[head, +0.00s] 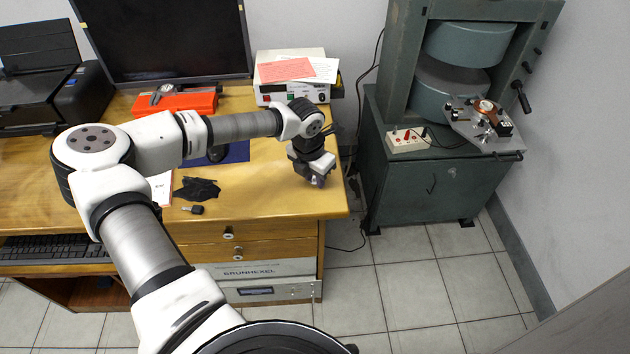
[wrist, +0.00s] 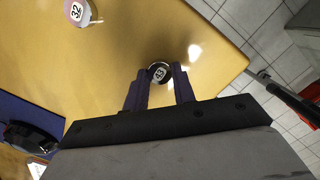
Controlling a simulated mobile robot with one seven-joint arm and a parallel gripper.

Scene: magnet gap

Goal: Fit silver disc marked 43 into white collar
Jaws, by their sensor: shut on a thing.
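The silver disc (wrist: 158,73) has a dark rim and a pale face with a small number on it, probably 43. It sits between the two fingertips of my gripper (wrist: 159,82), which is shut on it. In the head view my gripper (head: 318,181) points down over the right end of the wooden desk, and the disc is too small to make out there. I cannot make out the white collar for certain. A metal plate (head: 462,122) at the grey-green magnet carries a copper-coloured ring (head: 485,107) with a pale centre.
Another round piece marked 32 (wrist: 77,11) lies on the desk (wrist: 120,50). The desk (head: 265,190) also holds a white instrument box (head: 290,98), a black cloth (head: 197,189) and a monitor. A gap of floor separates it from the magnet cabinet (head: 440,185). Tiled floor (head: 405,300) is clear.

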